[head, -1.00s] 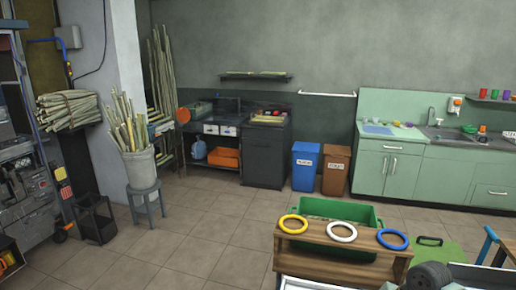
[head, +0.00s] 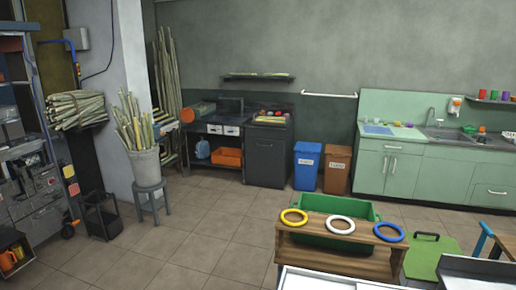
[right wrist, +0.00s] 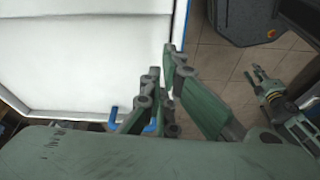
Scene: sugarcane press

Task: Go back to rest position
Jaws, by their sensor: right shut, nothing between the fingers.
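My right gripper (right wrist: 163,72) shows in the right wrist view, dark green, with its jointed fingers close together and nothing between them. It is beside the edge of a white surface (right wrist: 85,55). What looks like my left gripper (right wrist: 262,82) shows at the right of that view, above the tiled floor. I cannot tell whether its fingers are open or shut. Neither gripper shows in the head view.
A wooden stand (head: 340,247) bears yellow (head: 294,217), white (head: 340,224) and blue (head: 389,231) rings. A green crate (head: 350,208) is behind it. A white top (head: 335,282) is in front.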

